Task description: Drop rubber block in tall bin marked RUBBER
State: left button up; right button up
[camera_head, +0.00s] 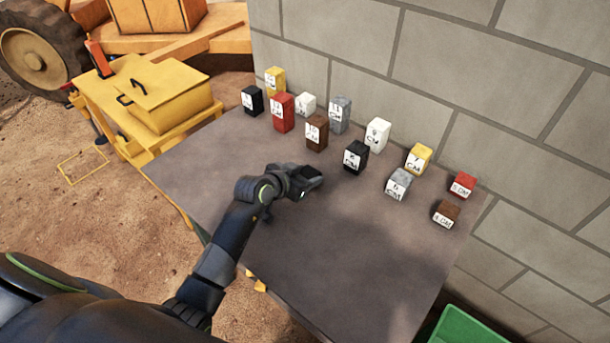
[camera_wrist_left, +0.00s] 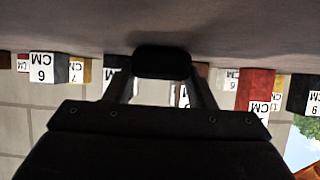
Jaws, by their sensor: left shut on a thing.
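My left gripper (camera_head: 301,181) is above the grey table, in front of the rows of blocks. It is shut on a small black block (camera_head: 311,173), which fits the rubber block. In the left wrist view the black block (camera_wrist_left: 162,62) sits between the two fingertips (camera_wrist_left: 160,72), and no label shows on it. No bin marked RUBBER can be seen. My right gripper is not in view.
Labelled blocks stand along the table's (camera_head: 340,260) wall side, including a red one (camera_head: 282,112), a brown one (camera_head: 316,132) and a black one (camera_head: 355,157). A green container (camera_head: 465,328) is at bottom right. A yellow toolbox (camera_head: 165,95) stands left. The near table is clear.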

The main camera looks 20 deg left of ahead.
pick_arm(q)
jog(key=shift+f, duration=0.1)
jog(key=o, duration=1)
